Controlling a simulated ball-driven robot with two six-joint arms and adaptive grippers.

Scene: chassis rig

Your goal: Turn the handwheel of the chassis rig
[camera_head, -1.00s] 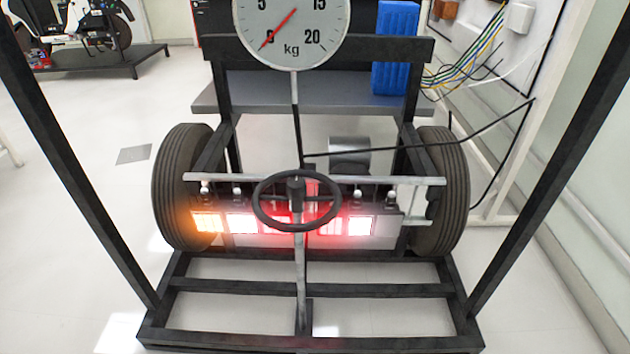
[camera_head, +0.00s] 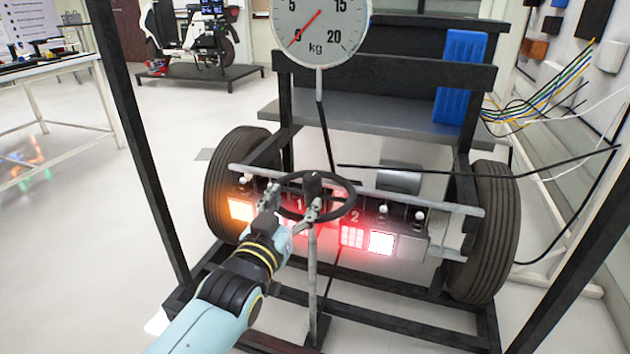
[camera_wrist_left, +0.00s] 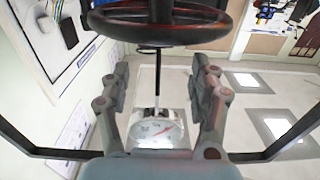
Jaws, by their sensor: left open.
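The handwheel (camera_head: 312,184) is a dark round wheel on a grey upright post in the middle of the chassis rig. My left gripper (camera_head: 292,204) is at the wheel's near left side, with its fingers spread apart. In the left wrist view the wheel rim (camera_wrist_left: 160,33) crosses the top, just past the open fingertips of the left gripper (camera_wrist_left: 160,75). Nothing is between the fingers there except the distant background. I cannot tell whether a finger touches the rim. My right gripper is not in view.
A round kg dial (camera_head: 322,30) stands behind the wheel. Lit lamp panels (camera_head: 352,236) and a silver crossbar lie just behind it. Tyres (camera_head: 493,230) flank the rig, and dark slanted frame posts (camera_head: 140,140) stand on both sides. A black cable crosses at the right.

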